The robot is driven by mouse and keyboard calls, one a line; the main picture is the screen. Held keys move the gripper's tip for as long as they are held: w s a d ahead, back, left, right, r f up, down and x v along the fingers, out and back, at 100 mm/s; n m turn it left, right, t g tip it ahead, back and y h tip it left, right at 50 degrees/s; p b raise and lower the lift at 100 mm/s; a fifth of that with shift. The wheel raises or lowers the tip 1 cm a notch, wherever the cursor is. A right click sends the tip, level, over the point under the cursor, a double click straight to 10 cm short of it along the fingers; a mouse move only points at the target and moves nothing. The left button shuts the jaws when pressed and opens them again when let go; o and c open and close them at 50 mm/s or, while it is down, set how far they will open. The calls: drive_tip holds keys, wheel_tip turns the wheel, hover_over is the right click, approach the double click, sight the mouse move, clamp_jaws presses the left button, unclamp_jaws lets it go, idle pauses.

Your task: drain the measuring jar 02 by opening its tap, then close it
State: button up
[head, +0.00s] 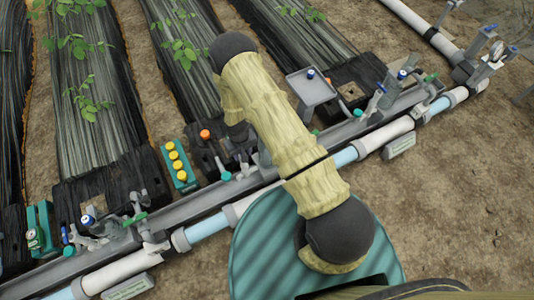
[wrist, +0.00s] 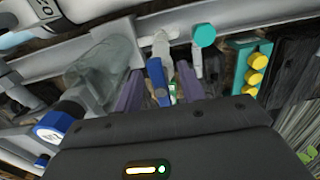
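In the wrist view a clear measuring jar (wrist: 108,68) stands at left, with a blue-and-white cap (wrist: 52,126) near its lower end. A label (wrist: 42,8) at the top edge seems to read 02 upside down. A blue lever (wrist: 157,80), seemingly the jar's tap handle, shows between the two purple fingers of my gripper (wrist: 160,90). The fingers are apart, one on each side of the lever; I cannot tell whether either touches it. In the head view my arm hides the jar and the fingers.
A teal block with yellow buttons (head: 177,165) stands left of my arm, also in the wrist view (wrist: 240,70). A teal-knobbed valve (head: 226,176) is close by, on the long grey rail (head: 205,199). Other blue-capped fittings (head: 88,220) stand along the rail. A grey tray (head: 311,88) is at right.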

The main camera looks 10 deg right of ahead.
wheel_tip(320, 180, up, 10)
drive_tip(key=p, duration=0.8)
drive_tip(key=shift+w+r, duration=0.1)
drive_tip(key=shift+r, duration=0.05)
